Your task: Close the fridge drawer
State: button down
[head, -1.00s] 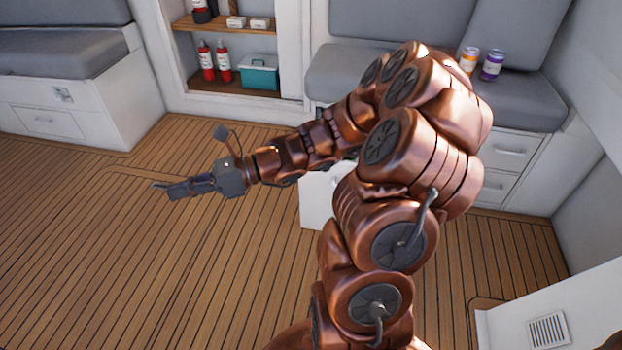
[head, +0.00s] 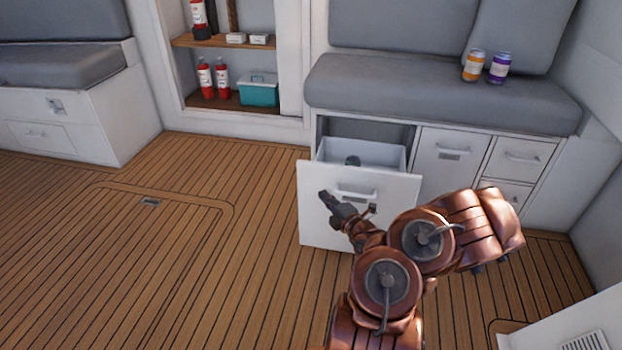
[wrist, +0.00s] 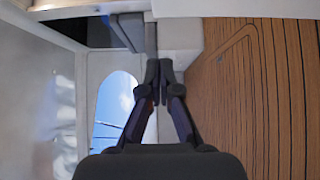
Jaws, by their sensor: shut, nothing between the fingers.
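The fridge drawer (head: 405,205) is pulled out under the grey bench in the head view. Its white front has a handle (head: 356,193), and its open top shows a white inside with a dark greenish round item (head: 353,160) in it. My gripper (head: 324,196) is in front of the left part of the drawer front, left of the handle. I cannot tell whether it touches the front. In the wrist view my gripper (wrist: 160,72) is shut and empty, with the fingertips together. My arm hides part of the drawer's lower right.
Closed cabinet doors and drawers (head: 512,158) are right of the fridge drawer. An orange can (head: 473,66) and a purple can (head: 499,68) stand on the bench (head: 400,88). A shelf at the back holds red extinguishers and a teal box (head: 259,90). The wooden floor at left is clear.

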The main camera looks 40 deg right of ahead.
jog(key=b, duration=0.4)
send_near(306, 166)
jog(key=w+a, duration=0.3)
jog(key=w, duration=0.1)
jog(key=shift+w+d+b, duration=0.3)
jog(key=shift+w+d, duration=0.3)
jog(key=shift+d, duration=0.35)
jog(key=shift+w+d+b, duration=0.3)
jog(key=shift+w+d, duration=0.25)
jog(key=shift+d, duration=0.4)
jog(key=shift+w+d, duration=0.1)
jog(key=shift+d, duration=0.05)
